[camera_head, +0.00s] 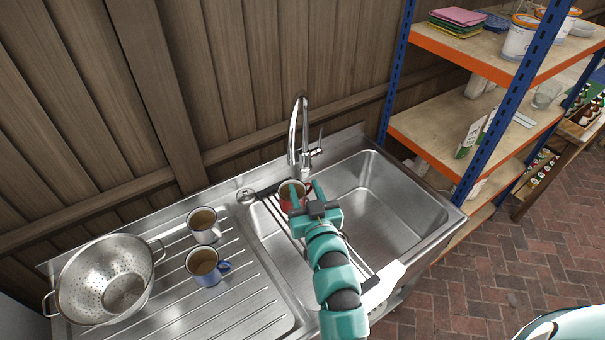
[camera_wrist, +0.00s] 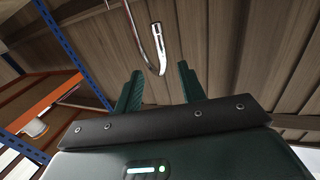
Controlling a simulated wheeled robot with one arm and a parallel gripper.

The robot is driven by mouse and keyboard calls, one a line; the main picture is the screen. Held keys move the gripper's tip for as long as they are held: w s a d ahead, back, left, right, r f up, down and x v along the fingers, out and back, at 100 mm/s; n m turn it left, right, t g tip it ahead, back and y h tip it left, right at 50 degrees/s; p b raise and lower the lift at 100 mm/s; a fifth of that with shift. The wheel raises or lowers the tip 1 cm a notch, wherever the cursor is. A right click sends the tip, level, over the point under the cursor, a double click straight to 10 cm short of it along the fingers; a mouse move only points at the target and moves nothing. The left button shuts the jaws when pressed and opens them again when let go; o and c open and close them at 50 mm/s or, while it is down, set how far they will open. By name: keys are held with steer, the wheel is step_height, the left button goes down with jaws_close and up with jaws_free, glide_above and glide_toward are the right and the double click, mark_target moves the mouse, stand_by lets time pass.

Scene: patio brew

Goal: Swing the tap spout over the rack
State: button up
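The chrome tap (camera_head: 293,140) stands at the back of the sink, its curved spout arching over with its end hanging down toward the basin. A short lever juts out to its right. The wire rack (camera_head: 277,219) lies across the left part of the basin; a red mug (camera_head: 284,196) stands at its back, partly hidden by my gripper. My gripper (camera_head: 305,187) is open and appears empty, below and in front of the spout in the head view. In the wrist view, the spout's bend (camera_wrist: 161,70) shows between my two finger tips; contact cannot be told.
Two filled mugs, one pale (camera_head: 203,224) and one blue (camera_head: 205,268), and a steel colander (camera_head: 106,278) stand on the left drainboard. The basin's right part (camera_head: 375,215) is empty. A blue-post shelf (camera_head: 435,125) stands close on the right. A wooden fence (camera_head: 240,70) rises behind.

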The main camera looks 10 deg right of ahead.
steer(key=shift+s+d+p, duration=0.2)
steer(key=shift+s+p, duration=0.9)
steer(key=shift+s, duration=0.4)
